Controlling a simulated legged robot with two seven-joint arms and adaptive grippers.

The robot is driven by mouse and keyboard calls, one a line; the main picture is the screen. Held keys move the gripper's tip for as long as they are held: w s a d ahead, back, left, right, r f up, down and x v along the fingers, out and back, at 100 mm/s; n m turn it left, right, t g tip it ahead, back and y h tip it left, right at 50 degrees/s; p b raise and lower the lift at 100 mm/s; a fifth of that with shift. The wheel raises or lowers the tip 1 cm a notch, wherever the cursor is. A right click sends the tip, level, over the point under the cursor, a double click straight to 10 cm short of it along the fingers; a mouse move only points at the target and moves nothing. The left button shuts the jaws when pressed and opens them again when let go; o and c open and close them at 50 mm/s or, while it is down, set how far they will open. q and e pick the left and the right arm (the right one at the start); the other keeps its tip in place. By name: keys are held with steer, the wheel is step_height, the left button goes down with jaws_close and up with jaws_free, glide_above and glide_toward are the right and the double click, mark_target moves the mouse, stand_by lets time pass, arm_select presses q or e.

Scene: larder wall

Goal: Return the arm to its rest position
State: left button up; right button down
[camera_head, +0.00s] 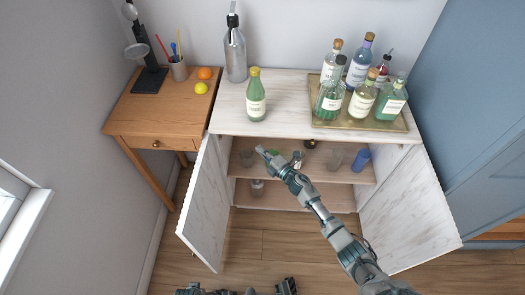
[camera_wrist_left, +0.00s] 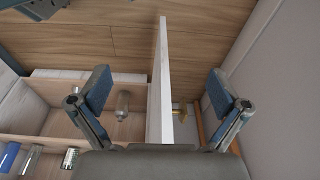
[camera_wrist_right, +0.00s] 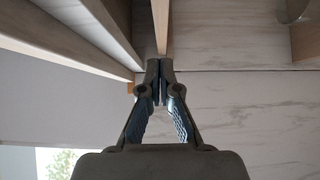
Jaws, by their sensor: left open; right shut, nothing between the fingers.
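My right arm reaches up from the lower right in the head view. Its gripper (camera_head: 266,154) is at the front of the open cabinet, by the tabletop's front edge. In the right wrist view the right gripper (camera_wrist_right: 159,66) is shut with nothing between its fingers, facing pale wood-grained panels. My left gripper (camera_head: 238,291) shows only in part at the bottom edge of the head view. In the left wrist view the left gripper (camera_wrist_left: 158,84) is open and empty. The edge of a white cabinet door (camera_wrist_left: 161,60) shows between its fingers; contact cannot be told.
The cabinet's left door (camera_head: 204,205) and right door (camera_head: 410,215) stand open on both sides of my right arm. Glasses and a blue cup (camera_head: 361,160) stand on the shelf. Bottles fill a tray (camera_head: 330,125) on top, with a green bottle (camera_head: 256,100) nearby. Floor is clear in front.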

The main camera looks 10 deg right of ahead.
steer(key=w+d+p+v, duration=0.1)
steer(key=v, duration=0.9)
steer(key=s+d+f+m+g+h+p, duration=0.1)
steer(key=s+d+f+m+g+h, duration=0.15)
steer(key=s+f+m+h, duration=0.5)
steer(key=s+d+f+m+g+h+p, duration=0.1)
steer(key=s+d+f+m+g+h, duration=0.15)
steer(key=s+f+m, duration=0.85)
arm_select(q)
steer(key=s+f, duration=0.4)
steer(key=f, duration=0.5)
steer(key=shift+f+g+p, duration=0.15)
steer(key=shift+g+p, duration=0.15)
steer(key=shift+p, duration=0.05)
arm_select(e)
steer(key=s+f+m+g, duration=0.2)
steer(key=s+f+g, duration=0.2)
steer(key=s+f, duration=0.3)
steer(key=s+f+m+g, duration=0.2)
steer(key=s+f, duration=0.6)
steer(key=s, duration=0.8)
steer(key=shift+f+g, duration=0.2)
steer(key=shift+g, duration=1)
steer(key=shift+a, duration=0.1)
